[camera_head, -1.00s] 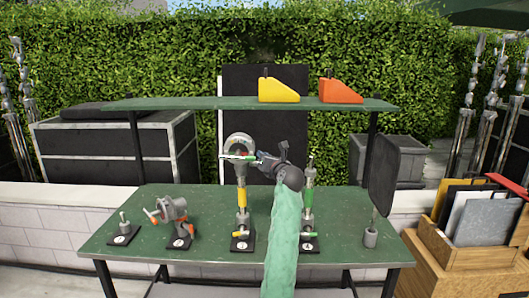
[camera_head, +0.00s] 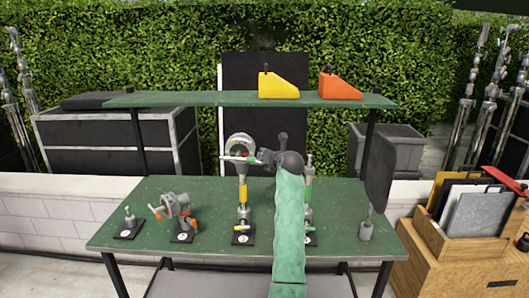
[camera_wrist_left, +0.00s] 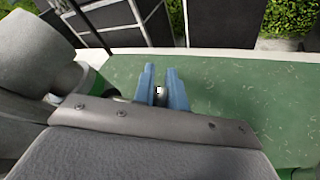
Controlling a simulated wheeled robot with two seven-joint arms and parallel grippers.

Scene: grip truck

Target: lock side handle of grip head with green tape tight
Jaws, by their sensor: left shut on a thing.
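The green-banded grip stand (camera_head: 309,192) is upright on the table, partly hidden behind my arm. The yellow-banded grip stand (camera_head: 243,192) is upright to its left, with a round grey head (camera_head: 240,143) and a small red and green bar across it. My left gripper (camera_head: 254,157) points left at that head, its fingers too small to make out there. In the left wrist view its blue fingers (camera_wrist_left: 161,92) are close together on a small pale part (camera_wrist_left: 160,91). Which handle this is cannot be told. My right gripper is not in view.
Two smaller grip pieces stand at the left of the green table (camera_head: 150,250). A dark paddle (camera_head: 379,172) stands at the right. A shelf (camera_head: 200,99) above holds a yellow wedge (camera_head: 279,87) and an orange wedge (camera_head: 340,88).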

